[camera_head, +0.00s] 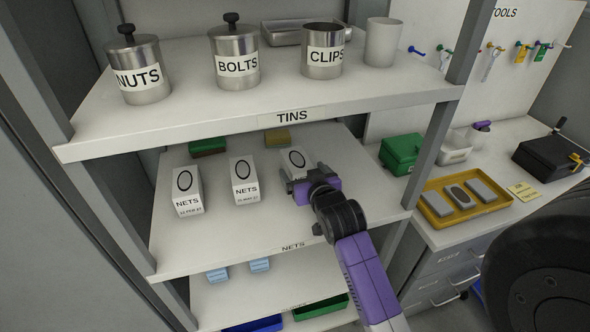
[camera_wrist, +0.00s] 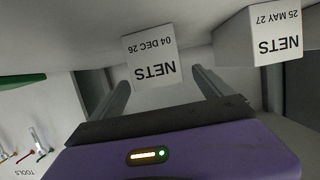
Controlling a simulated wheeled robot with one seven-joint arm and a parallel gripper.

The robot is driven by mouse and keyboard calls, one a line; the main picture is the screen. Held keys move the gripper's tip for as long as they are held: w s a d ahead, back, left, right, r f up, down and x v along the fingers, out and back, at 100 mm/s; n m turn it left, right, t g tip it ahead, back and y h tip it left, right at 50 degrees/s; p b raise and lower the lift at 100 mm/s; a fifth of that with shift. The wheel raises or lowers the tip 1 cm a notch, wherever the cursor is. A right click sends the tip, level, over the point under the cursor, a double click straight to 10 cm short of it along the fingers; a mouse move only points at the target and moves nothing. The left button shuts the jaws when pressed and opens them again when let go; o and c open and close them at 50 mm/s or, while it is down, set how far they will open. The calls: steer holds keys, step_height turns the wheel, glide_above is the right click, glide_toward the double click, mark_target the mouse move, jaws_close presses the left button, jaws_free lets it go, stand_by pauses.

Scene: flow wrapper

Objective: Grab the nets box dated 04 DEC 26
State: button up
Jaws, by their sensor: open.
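The nets box dated 04 DEC 26 (camera_wrist: 152,57) shows upside down in the wrist view, ahead of my gripper and between the lines of its two fingers. In the head view the same box (camera_head: 294,160) is the rightmost on the shelf, its lower front hidden by my gripper (camera_head: 295,185). In the wrist view my gripper (camera_wrist: 160,88) is open, with one finger on each side of the box's near face. I cannot tell whether the fingers touch it. A nets box dated 25 MAY 27 (camera_head: 244,182) stands to its left; it also shows in the wrist view (camera_wrist: 272,38).
Another nets box (camera_head: 186,192), its date apparently 12 FEB 27, stands farther left on the nets shelf (camera_head: 225,245). The tins shelf (camera_head: 180,115) hangs above, with labelled tins on it. A shelf post (camera_head: 432,140) stands to the right. Shelf space in front of the left boxes is clear.

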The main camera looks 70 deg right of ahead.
mark_target(297, 164)
steer(key=shift+p+x, duration=0.6)
steer(key=shift+x, duration=2.5)
steer(key=c, duration=1.6)
